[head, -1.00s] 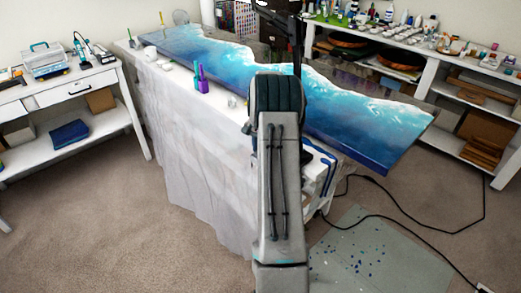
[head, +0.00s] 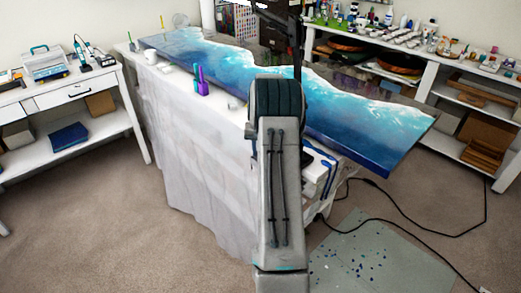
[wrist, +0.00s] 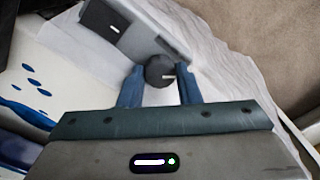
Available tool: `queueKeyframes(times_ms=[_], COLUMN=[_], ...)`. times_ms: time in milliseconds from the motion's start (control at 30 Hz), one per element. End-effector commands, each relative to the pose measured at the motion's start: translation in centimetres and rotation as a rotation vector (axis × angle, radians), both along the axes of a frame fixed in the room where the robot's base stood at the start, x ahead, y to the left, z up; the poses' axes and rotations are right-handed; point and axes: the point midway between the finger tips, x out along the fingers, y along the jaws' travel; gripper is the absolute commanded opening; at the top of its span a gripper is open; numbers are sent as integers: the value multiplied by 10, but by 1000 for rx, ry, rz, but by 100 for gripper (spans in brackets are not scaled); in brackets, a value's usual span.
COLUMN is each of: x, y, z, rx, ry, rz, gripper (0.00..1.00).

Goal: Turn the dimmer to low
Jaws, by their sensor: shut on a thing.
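In the wrist view, a round dark dimmer knob (wrist: 158,67) with a short white mark sits between the two blue fingers of my gripper (wrist: 160,90). The mark points to the right in the picture. My gripper is shut on the knob, one finger at each side. Just beyond it is a grey box (wrist: 174,38) with a dark panel (wrist: 103,18) that bears a small white mark. In the head view my arm hides my gripper and the knob.
A long table with a blue and white resin slab (head: 370,130) and a draped white sheet (head: 190,160) stands in front of me. Black cables (head: 400,210) and a speckled mat (head: 360,262) lie on the floor at right. The carpet at left is clear.

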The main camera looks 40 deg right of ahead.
Motion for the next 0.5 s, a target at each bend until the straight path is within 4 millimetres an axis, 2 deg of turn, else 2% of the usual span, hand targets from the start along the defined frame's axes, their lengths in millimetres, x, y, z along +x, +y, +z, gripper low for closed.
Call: queueKeyframes(times_ms=[267,300,500], x=[1,1,1], y=[-1,-1,0], z=[2,2,1], rx=[-3,-3,-2], ry=[-4,-4,-2], rz=[0,0,0], gripper=[8,40,40])
